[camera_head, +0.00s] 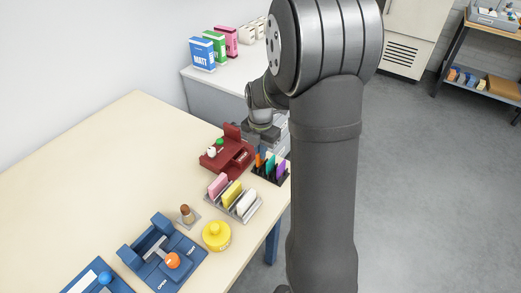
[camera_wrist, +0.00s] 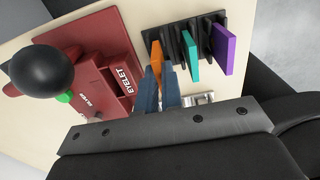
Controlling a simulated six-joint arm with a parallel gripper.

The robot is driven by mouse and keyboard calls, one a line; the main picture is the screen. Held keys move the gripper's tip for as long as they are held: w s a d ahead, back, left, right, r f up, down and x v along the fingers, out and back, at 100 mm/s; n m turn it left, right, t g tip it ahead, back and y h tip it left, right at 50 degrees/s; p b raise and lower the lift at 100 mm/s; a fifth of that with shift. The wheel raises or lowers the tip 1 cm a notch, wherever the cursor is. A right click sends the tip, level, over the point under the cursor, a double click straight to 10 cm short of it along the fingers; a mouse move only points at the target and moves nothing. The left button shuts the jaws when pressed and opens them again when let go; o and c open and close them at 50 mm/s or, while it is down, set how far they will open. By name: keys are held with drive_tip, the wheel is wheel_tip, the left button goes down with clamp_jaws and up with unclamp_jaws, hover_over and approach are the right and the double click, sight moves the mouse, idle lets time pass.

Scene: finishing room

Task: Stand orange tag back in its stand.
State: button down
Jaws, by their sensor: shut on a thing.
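The orange tag (camera_wrist: 156,52) is between the fingertips of my gripper (camera_wrist: 158,84), which is shut on it. It also shows in the head view (camera_head: 258,159), partly hidden by my gripper. The black stand (camera_wrist: 153,35) has a row of slots and holds a teal tag (camera_wrist: 190,57) and a purple tag (camera_wrist: 224,49). The orange tag is at the stand's left end, roughly parallel to the teal one. I cannot tell whether its lower edge is inside the slot. The stand also shows in the head view (camera_head: 262,175).
A dark red eyelet press (camera_wrist: 98,77) with a black knob (camera_wrist: 42,70) stands close left of the stand. A grey rack (camera_head: 240,210) holds pink, yellow and white tags. A yellow round pot (camera_head: 216,236) and a blue fixture (camera_head: 160,250) stand nearer. The table's left is clear.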

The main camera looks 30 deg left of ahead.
drive_tip(key=shift+f, duration=0.55)
drive_tip(key=c, duration=1.9)
unclamp_jaws()
drive_tip(key=shift+r, duration=0.1)
drive_tip(key=shift+r, duration=5.4)
wheel_tip(320, 180, down, 9)
drive_tip(key=shift+r, duration=0.1)
